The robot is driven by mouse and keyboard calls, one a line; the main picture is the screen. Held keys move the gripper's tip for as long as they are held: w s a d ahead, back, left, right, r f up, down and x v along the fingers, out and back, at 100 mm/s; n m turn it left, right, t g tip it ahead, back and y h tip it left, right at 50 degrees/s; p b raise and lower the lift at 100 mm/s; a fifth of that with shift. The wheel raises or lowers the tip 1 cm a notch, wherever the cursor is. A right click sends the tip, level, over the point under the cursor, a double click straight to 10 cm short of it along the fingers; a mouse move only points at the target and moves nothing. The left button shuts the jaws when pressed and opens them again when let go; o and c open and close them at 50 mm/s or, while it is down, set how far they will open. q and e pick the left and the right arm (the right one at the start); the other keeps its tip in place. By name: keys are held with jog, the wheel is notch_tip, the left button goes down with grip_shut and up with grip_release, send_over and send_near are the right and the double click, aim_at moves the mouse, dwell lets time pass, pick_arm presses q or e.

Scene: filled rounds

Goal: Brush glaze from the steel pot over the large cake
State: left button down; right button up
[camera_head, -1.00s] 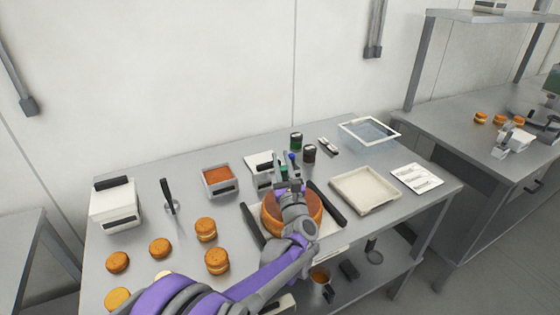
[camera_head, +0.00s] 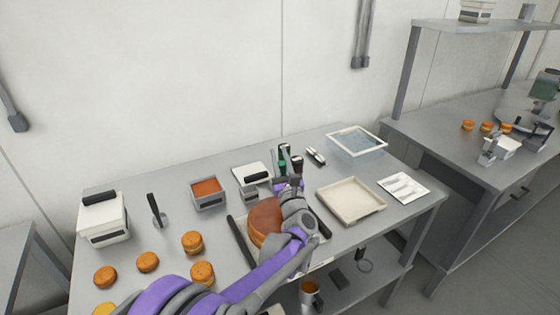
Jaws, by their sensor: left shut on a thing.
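The large brown cake (camera_head: 264,222) sits on a pale board with dark side bars, in the middle of the near table. My left arm crosses in front and hides its right side. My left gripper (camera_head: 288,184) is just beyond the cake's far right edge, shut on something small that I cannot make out. A small steel pot (camera_head: 309,298) with orange contents stands on the lower shelf. A square steel pan (camera_head: 209,204) with orange-red filling stands at the back left. My right gripper is not in view.
Several small filled rounds (camera_head: 192,242) lie at the left. A green bottle (camera_head: 284,158) and a dark jar (camera_head: 297,166) stand close behind my gripper. A cream tray (camera_head: 350,218), a clear bin (camera_head: 356,131) and a white card (camera_head: 404,184) occupy the right.

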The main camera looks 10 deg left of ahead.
pick_arm(q)
jog(key=shift+r+p, duration=0.65)
jog(key=shift+r, duration=0.9)
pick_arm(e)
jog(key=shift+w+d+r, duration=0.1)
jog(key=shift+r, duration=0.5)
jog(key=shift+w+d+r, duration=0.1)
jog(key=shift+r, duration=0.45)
pick_arm(q)
jog(key=shift+f, duration=0.1)
